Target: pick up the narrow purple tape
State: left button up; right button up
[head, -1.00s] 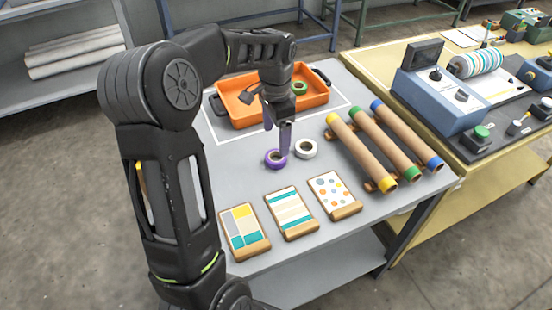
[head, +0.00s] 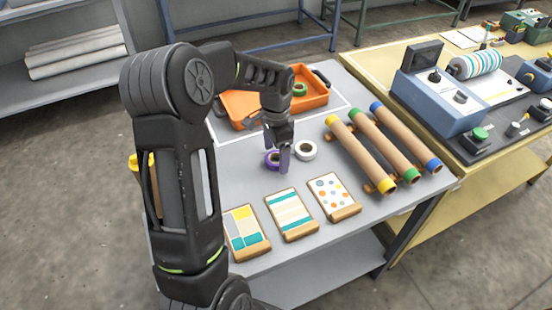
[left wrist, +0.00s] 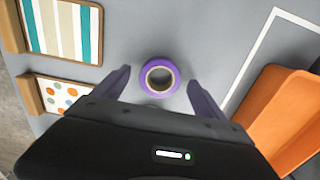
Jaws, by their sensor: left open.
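The purple tape (head: 270,158) is a roll lying flat on the grey table, partly hidden by my left gripper in the head view. In the left wrist view the purple tape (left wrist: 160,78) shows whole, with a brown core, centred just ahead of the fingertips. My left gripper (head: 282,160) points down over it. Its two purple-tinted fingers are open and apart, as the left wrist view of the left gripper (left wrist: 161,84) shows, with nothing held. How far the fingertips are above the table is hard to tell. My right gripper is not in view.
A white tape roll (head: 306,150) lies close to the right of the purple one. An orange tray (head: 241,117) with a green roll (head: 299,89) stands behind. Several cardboard tubes (head: 362,155) lie at right. Sample boards, including a striped one (head: 291,214), line the front.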

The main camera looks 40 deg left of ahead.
pick_arm(q)
jog(key=shift+f, duration=0.55)
jog(key=shift+c, duration=0.4)
jog(key=c, duration=1.3)
